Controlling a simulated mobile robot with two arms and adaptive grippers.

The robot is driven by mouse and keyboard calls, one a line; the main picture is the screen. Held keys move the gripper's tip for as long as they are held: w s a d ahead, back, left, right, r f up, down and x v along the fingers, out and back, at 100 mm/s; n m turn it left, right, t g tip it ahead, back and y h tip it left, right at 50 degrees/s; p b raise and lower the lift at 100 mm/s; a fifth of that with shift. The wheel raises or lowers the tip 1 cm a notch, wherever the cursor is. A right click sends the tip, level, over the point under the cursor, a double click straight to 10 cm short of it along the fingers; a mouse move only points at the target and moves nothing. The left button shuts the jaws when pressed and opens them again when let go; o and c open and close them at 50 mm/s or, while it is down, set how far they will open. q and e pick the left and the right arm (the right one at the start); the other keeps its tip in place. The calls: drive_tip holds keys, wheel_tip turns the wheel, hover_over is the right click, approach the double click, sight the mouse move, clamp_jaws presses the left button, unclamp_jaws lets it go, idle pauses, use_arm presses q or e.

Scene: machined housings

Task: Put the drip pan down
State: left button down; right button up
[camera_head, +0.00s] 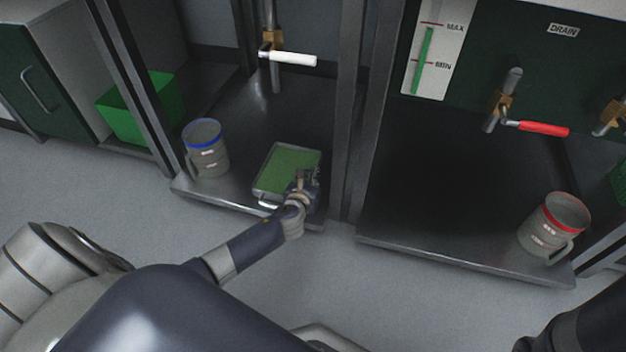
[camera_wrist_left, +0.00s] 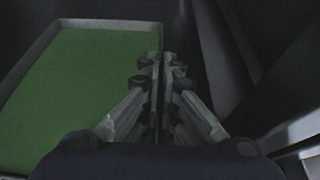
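The drip pan (camera_head: 278,180) is a shallow metal tray with a pale rim and a green inside. It is at the front right of the left bay's dark metal shelf (camera_head: 235,198), seemingly level; I cannot tell whether it touches the shelf. My left gripper (camera_head: 304,180) is at the pan's right side. In the left wrist view, the pan (camera_wrist_left: 85,85) fills the left side, and the gripper fingers (camera_wrist_left: 159,75) are close together with the pan's right rim running between them. My right gripper is not in view; only part of my right arm shows at bottom right.
A blue-rimmed jug (camera_head: 206,150) stands left of the pan, and a green bin (camera_head: 138,108) farther left. A white-handled valve (camera_head: 288,58) is behind. An upright post (camera_head: 350,120) is close on the right. The right bay holds a red-handled valve (camera_head: 540,128) and red-rimmed jug (camera_head: 553,228).

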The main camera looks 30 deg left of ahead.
use_arm(q)
drive_tip(key=shift+w+r, duration=0.1)
drive_tip(key=shift+r, duration=0.15)
drive_tip(key=shift+f, duration=0.1)
drive_tip(key=c, duration=2.1)
unclamp_jaws()
drive_tip(key=shift+f, duration=0.2)
drive_tip(key=shift+c, duration=0.2)
drive_tip(key=o, duration=0.3)
drive_tip(key=shift+o, duration=0.2)
drive_tip(key=shift+r, duration=0.15)
